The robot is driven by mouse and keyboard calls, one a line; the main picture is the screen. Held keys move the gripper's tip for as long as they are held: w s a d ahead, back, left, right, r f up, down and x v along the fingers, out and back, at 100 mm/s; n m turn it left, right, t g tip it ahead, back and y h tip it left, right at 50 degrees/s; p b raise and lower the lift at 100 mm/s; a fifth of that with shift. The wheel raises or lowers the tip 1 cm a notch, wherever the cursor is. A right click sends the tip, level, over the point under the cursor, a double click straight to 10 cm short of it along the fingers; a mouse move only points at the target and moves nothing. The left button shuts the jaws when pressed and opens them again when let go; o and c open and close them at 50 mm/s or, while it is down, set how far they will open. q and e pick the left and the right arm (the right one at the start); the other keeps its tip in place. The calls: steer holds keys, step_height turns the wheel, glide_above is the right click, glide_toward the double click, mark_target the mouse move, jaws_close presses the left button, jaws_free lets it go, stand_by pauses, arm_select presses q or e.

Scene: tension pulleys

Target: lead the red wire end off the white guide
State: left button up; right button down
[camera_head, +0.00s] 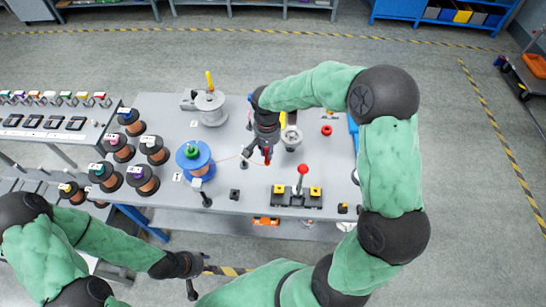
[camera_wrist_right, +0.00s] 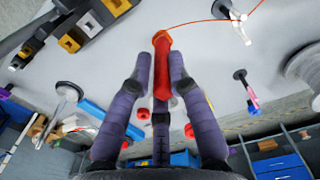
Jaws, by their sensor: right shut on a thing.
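My right gripper (camera_head: 267,160) is shut on the red wire end (camera_wrist_right: 162,65), a red handle-like piece between its fingers in the right wrist view. A thin orange-red wire (camera_wrist_right: 200,22) runs from its tip to the upper right, past the white guide (camera_wrist_right: 238,24). I cannot tell whether wire and guide touch. A faint wire runs between spool and gripper. My left gripper (camera_head: 197,276) is off the table's front edge; its fingers are unclear.
A grey drum (camera_head: 211,107) with a yellow handle stands at the back. A black-and-yellow block with a red-knobbed lever (camera_head: 302,180) is right of the gripper. Several copper spools (camera_head: 142,178) stand at the left. A small black post (camera_head: 234,194) stands near the front edge.

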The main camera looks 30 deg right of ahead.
steer(key=w+r+p, duration=0.2)
steer(key=w, duration=0.5)
steer(key=shift+a+r, duration=0.3)
steer(key=shift+r, duration=0.05)
steer(key=shift+a, duration=0.1)
steer(key=shift+w+a+p, duration=0.15)
steer(key=shift+w+a, duration=0.35)
steer(key=shift+a, duration=0.25)
steer(key=shift+w+a+p, duration=0.15)
steer(key=shift+w+a, duration=0.3)
steer(key=shift+a, duration=0.25)
steer(key=w+a, duration=0.4)
steer(key=a, duration=0.2)
steer(key=shift+a+p, duration=0.2)
steer(key=shift+p, duration=0.2)
